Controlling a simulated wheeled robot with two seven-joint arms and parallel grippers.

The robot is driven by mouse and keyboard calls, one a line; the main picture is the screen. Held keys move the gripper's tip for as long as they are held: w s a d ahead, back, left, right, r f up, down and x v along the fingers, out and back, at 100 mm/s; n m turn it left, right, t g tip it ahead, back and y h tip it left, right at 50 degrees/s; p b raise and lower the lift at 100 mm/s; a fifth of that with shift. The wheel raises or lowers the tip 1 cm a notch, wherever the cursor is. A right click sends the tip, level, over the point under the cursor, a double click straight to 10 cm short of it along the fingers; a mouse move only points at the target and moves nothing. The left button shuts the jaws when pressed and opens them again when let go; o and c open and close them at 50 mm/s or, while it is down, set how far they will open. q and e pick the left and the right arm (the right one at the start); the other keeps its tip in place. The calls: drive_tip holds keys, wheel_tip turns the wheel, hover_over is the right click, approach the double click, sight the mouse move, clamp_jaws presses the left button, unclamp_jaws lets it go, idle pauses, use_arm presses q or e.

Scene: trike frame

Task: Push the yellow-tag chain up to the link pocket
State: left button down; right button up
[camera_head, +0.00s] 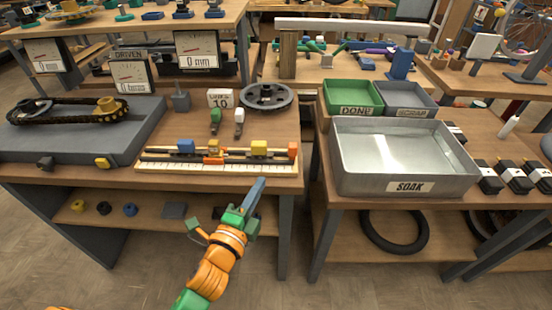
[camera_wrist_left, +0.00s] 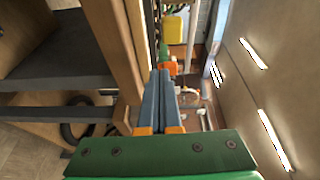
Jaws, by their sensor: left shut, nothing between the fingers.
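A measuring fixture (camera_head: 220,164) with a white ruler strip lies along the front of the middle table. A dark chain runs along it, with a blue block (camera_head: 186,146), a small orange piece (camera_head: 213,146), a yellow block (camera_head: 259,148) and an orange-red block (camera_head: 293,150). I cannot tell which part is the link pocket. My left gripper (camera_head: 261,183) is shut and empty, its blue-grey fingers pointing at the fixture's front edge near the yellow block. In the left wrist view, the shut fingertips (camera_wrist_left: 164,74) appear close to the orange-red block (camera_wrist_left: 168,66), with the yellow block (camera_wrist_left: 174,27) beyond; contact is unclear.
A "LINKS 10" sign (camera_head: 220,98), a sprocket (camera_head: 267,96) and two small tagged pieces stand behind the fixture. A grey stand with a chain loop (camera_head: 70,113) is left. The metal SOAK tray (camera_head: 402,187) is right, with green and grey bins behind.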

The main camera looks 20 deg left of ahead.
sight(276, 162)
use_arm(q)
drive_tip(key=shift+m, duration=0.3)
drive_tip(key=w, duration=0.6)
drive_tip(key=w+d, duration=0.1)
drive_tip(key=w, duration=0.3)
drive_tip(key=shift+r, duration=0.3)
use_arm(e)
drive_tip(key=shift+d, duration=0.25)
